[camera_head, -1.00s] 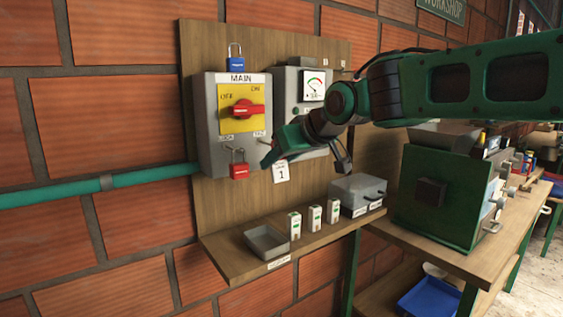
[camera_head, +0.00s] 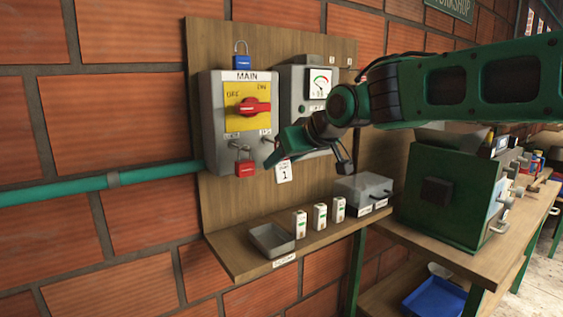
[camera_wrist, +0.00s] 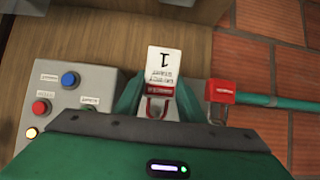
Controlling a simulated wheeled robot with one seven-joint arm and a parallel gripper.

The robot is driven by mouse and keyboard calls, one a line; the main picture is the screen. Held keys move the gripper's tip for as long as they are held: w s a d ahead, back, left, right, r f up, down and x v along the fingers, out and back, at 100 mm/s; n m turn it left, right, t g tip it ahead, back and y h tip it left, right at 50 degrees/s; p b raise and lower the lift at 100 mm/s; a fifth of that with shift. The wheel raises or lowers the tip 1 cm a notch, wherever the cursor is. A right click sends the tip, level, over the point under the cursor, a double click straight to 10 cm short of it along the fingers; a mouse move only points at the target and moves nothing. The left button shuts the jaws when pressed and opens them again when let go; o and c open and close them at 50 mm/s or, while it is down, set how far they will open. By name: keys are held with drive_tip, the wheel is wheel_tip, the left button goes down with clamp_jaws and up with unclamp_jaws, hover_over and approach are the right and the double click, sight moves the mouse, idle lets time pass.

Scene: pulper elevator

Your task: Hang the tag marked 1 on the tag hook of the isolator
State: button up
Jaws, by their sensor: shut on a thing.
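The white tag marked 1 (camera_head: 284,173) hangs below my gripper (camera_head: 278,160) in the head view. In the wrist view the tag (camera_wrist: 164,66), with its red band and loop, sits between the fingertips of my gripper (camera_wrist: 160,104), which is shut on it. The grey isolator box (camera_head: 213,115) has a yellow plate with a red rotary switch (camera_head: 252,107). A red padlock (camera_head: 245,167) hangs at its lower left and also shows in the wrist view (camera_wrist: 221,91). The tag hook (camera_head: 269,139) is at the isolator's lower right, just left of my gripper, apart from the tag.
A blue padlock (camera_head: 242,62) hangs above the isolator. A grey meter box (camera_head: 297,76) stands right of it, partly behind my arm. The shelf below holds an empty tray (camera_head: 272,240), several small white boxes (camera_head: 320,216) and a grey box (camera_head: 363,187). A green machine (camera_head: 447,187) stands at right.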

drive_tip(key=o, duration=1.1)
drive_tip(key=v, duration=1)
drive_tip(key=s+d+f+m+g+h, duration=0.2)
drive_tip(key=s+d+f+m+h, duration=0.15)
drive_tip(key=d+f, duration=0.75)
drive_tip(key=s+d+f+m+g+h, duration=0.25)
drive_tip(key=s+d+f, duration=0.3)
drive_tip(key=d, duration=0.85)
drive_tip(key=s+d+f+m+g, duration=0.1)
drive_tip(key=s+d+f+m, duration=0.1)
drive_tip(key=s, duration=0.5)
drive_tip(key=s+d+f+m+g, duration=0.2)
drive_tip(key=s+d+f, duration=0.3)
drive_tip(key=s+f, duration=0.2)
drive_tip(key=s+d+f+m+g, duration=0.2)
drive_tip(key=s+d+f+m, duration=0.1)
drive_tip(key=s, duration=0.4)
drive_tip(key=shift+s+d+f, duration=0.3)
drive_tip(key=shift+d+f, duration=0.1)
drive_tip(key=shift+f, duration=0.5)
